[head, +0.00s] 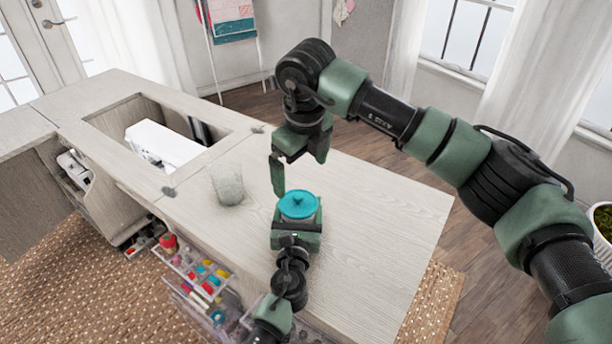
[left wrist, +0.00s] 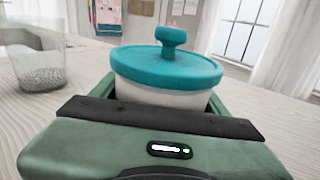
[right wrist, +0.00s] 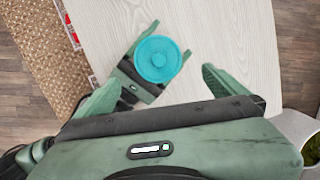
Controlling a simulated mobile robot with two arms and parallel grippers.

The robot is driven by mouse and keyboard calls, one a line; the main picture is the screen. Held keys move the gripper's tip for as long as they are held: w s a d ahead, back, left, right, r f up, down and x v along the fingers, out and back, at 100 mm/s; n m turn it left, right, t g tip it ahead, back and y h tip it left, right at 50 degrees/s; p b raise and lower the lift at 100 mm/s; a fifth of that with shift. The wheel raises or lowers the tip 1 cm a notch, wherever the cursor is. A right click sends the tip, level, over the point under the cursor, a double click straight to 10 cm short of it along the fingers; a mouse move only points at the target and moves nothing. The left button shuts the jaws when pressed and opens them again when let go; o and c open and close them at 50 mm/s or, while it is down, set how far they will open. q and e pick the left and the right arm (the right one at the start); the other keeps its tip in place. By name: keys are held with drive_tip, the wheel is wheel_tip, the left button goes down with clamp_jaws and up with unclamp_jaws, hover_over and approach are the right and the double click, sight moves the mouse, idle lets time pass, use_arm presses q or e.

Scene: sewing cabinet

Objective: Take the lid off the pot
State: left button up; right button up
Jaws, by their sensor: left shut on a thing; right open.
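The pot (left wrist: 160,95) is a pale, short vessel with a teal lid (head: 298,204) seated on top. The pot stands on the cabinet top. My left gripper (head: 297,232) is shut around the pot's body from the near side; its fingers flank the pot below the lid. My right gripper (head: 297,172) is open and empty, pointing down above the lid. In the right wrist view the lid (right wrist: 158,59) shows between and beyond the open fingers, and nothing is between the jaws.
A clear glass (head: 228,184) with small contents stands left of the pot. A white sewing machine (head: 165,145) sits in the cabinet's opening. An open drawer (head: 196,279) with colourful spools is at the front. The tabletop (head: 390,207) to the right is clear.

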sight(300, 199)
drive_tip(key=f+m, duration=0.2)
drive_tip(key=f, duration=0.1)
drive_tip(key=f+m+t, duration=0.1)
drive_tip(key=f, duration=0.2)
drive_tip(key=w+f+m+t, duration=0.1)
drive_tip(key=f+m, duration=0.1)
drive_tip(key=f, duration=0.1)
drive_tip(key=shift+a+f+m+y, duration=0.2)
drive_tip(key=shift+m+y, duration=0.1)
drive_tip(key=shift+y, duration=0.1)
drive_tip(key=c, duration=1.5)
drive_tip(key=shift+o, duration=0.2)
drive_tip(key=shift+r, duration=0.1)
drive_tip(key=shift+r, duration=0.15)
drive_tip(key=shift+s+r, duration=0.1)
drive_tip(key=shift+r, duration=0.85)
